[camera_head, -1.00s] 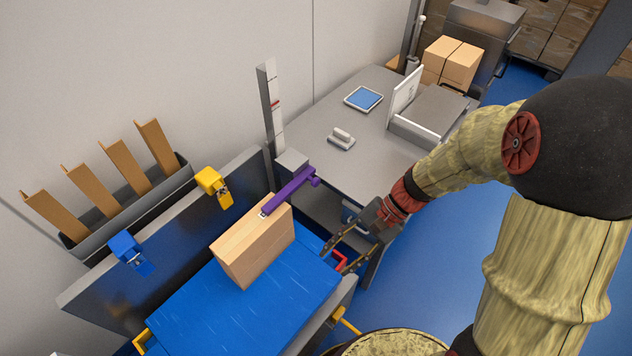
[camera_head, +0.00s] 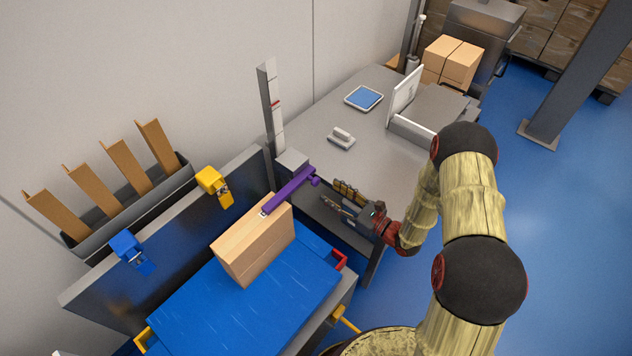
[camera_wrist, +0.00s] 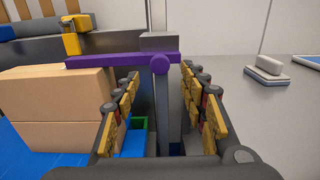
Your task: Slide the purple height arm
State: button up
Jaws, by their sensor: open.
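The purple height arm (camera_head: 289,191) juts from a grey slider block (camera_head: 291,162) on an upright scale post (camera_head: 271,107). Its tip lies over the top of a cardboard box (camera_head: 253,240), and a purple knob (camera_head: 315,181) sits at its other end. In the wrist view the purple arm (camera_wrist: 110,60) crosses left of centre, with its knob (camera_wrist: 160,65) above the gap between my fingers. My gripper (camera_head: 338,196) is open and empty, just right of the knob and a little lower in the picture. It also shows in the wrist view (camera_wrist: 160,92), both fingers apart.
The box stands on a blue surface (camera_head: 200,310) against a dark back panel with yellow (camera_head: 213,184) and blue (camera_head: 127,247) clamps. A grey table (camera_head: 385,150) behind holds a tablet (camera_head: 363,98) and a small handled device (camera_head: 341,138). Blue floor is open at right.

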aim_at(318, 183)
jog(key=b+x, duration=0.2)
jog(key=x, duration=0.5)
jog(key=shift+w+a, duration=0.25)
jog(key=shift+a, duration=0.05)
grip_shut()
dwell(0.7)
